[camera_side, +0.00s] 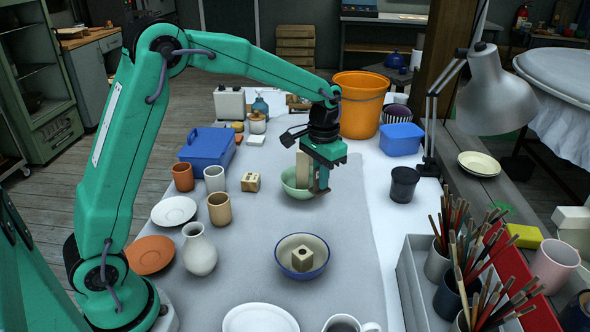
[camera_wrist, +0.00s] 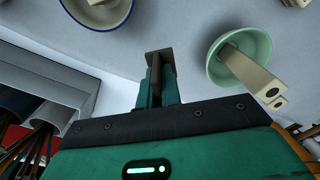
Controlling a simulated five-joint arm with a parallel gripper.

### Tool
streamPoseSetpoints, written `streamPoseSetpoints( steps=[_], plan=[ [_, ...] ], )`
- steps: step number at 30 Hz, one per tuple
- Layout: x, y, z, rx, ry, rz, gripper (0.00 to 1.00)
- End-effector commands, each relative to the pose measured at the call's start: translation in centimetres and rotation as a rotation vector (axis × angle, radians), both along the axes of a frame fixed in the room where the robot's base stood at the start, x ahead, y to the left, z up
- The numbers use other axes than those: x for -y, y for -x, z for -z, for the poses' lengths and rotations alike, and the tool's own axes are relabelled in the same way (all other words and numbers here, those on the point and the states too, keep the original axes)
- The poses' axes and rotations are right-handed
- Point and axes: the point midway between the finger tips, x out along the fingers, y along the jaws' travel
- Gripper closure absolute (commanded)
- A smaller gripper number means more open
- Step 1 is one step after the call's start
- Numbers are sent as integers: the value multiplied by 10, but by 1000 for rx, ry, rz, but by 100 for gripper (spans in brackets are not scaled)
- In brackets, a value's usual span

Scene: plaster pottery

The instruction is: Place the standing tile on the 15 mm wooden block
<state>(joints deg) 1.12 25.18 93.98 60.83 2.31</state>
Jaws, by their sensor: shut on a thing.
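My gripper (camera_side: 322,187) is shut on a thin brown-grey tile (camera_wrist: 158,58), held upright between the fingers. In the wrist view the tile shows mostly edge-on, partly hidden by the fingers. It hangs beside the pale green bowl (camera_side: 289,190), on its right in the side view. Three wooden blocks show: a tall block (camera_side: 303,170) in the green bowl, a short block (camera_side: 302,257) with a hole in the blue-rimmed bowl (camera_side: 322,268), and a short block (camera_side: 250,182) on the table. I cannot tell which is 15 mm.
A dark cup (camera_side: 404,185) stands to the right. Terracotta and white cups, a cream vase (camera_side: 199,250) and saucers stand left. A blue box (camera_side: 208,147) and an orange bucket (camera_side: 361,103) are behind. A brush tray (camera_side: 405,285) is front right. Grey cloth between is clear.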

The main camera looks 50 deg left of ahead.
Motion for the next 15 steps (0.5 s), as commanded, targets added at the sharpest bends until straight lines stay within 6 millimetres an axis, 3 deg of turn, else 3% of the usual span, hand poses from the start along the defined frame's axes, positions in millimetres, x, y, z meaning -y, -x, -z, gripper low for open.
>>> streamPoseSetpoints(
  steps=[3, 9, 15],
  plan=[
    [-41, 3, -7, 2, 0, -206, 100],
    [-100, 13, -16, 2, 0, -530, 100],
    [-138, 25, -23, 1, 0, -754, 100]
  ],
)
